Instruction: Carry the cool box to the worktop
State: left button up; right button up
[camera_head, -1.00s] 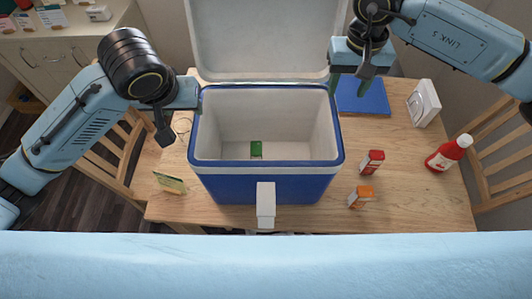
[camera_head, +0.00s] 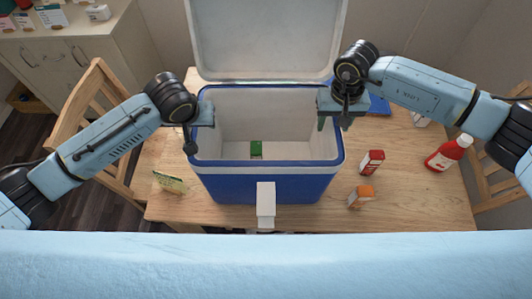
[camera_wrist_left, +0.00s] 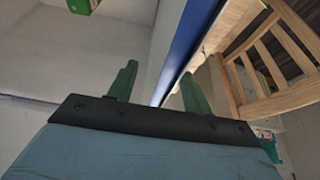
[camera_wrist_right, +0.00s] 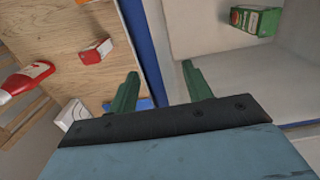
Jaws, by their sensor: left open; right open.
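The blue and white cool box (camera_head: 225,185) stands on the wooden table with its pale lid (camera_head: 265,40) raised at the back. A small green carton (camera_head: 256,149) is inside on its floor. My left gripper (camera_head: 200,138) is at the box's left wall; in the left wrist view its open fingers (camera_wrist_left: 155,90) lie either side of the blue rim (camera_wrist_left: 185,45). My right gripper (camera_head: 333,125) is at the right wall; in the right wrist view its open fingers (camera_wrist_right: 160,88) lie either side of the rim (camera_wrist_right: 146,45). I cannot tell whether any finger touches. The worktop (camera_head: 80,28) is at the upper left.
A blue item (camera_head: 379,106) lies behind my right gripper. A chair (camera_head: 92,100) stands at the left.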

pick_arm(q)
jog(key=shift+d, duration=0.1)
grip_shut()
pick_arm(e)
jog(key=shift+a, duration=0.1)
grip_shut()
